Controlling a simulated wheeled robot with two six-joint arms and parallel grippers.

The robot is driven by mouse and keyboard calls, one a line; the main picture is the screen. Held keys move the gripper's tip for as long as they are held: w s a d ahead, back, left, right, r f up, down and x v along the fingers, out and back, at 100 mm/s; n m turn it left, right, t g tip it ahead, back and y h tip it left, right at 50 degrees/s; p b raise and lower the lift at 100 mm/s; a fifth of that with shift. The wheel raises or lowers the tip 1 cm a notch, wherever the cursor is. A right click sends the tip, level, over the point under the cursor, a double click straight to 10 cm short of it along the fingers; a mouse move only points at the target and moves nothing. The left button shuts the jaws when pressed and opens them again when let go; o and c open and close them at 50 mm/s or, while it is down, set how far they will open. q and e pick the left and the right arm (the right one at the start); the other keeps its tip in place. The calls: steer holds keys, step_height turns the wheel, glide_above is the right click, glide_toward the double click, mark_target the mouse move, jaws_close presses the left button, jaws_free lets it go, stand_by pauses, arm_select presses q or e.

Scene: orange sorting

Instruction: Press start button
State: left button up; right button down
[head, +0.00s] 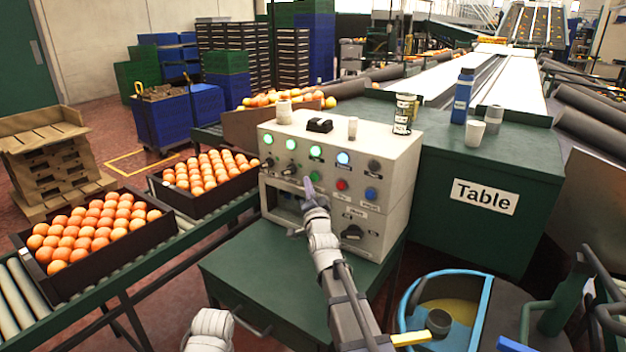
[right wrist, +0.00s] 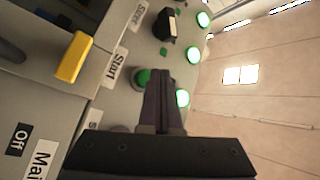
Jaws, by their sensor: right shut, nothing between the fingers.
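The grey control box (head: 385,165) stands on a green stand and carries lit lamps, coloured buttons and switches. In the right wrist view a green button (right wrist: 140,78) sits beside the label "Start" (right wrist: 117,72). My right gripper (head: 309,184) is shut and empty, its tips in front of the box's panel. In the right wrist view the closed fingers (right wrist: 160,76) are right beside the green button and partly cover it. I cannot tell whether they touch it. My left gripper is not in view; only a pale part of my left arm shows at the bottom.
Cups (head: 284,112) and a can (head: 405,114) stand on the box's top. A green table (head: 535,190) is to its right. Crates of oranges (head: 60,285) sit on a roller conveyor to the left. A blue-rimmed bin (head: 480,310) is at lower right.

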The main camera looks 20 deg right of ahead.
steer(key=shift+s+a, duration=0.8)
steer(key=shift+a, duration=0.2)
steer(key=shift+s+a, duration=0.75)
steer(key=shift+a, duration=0.25)
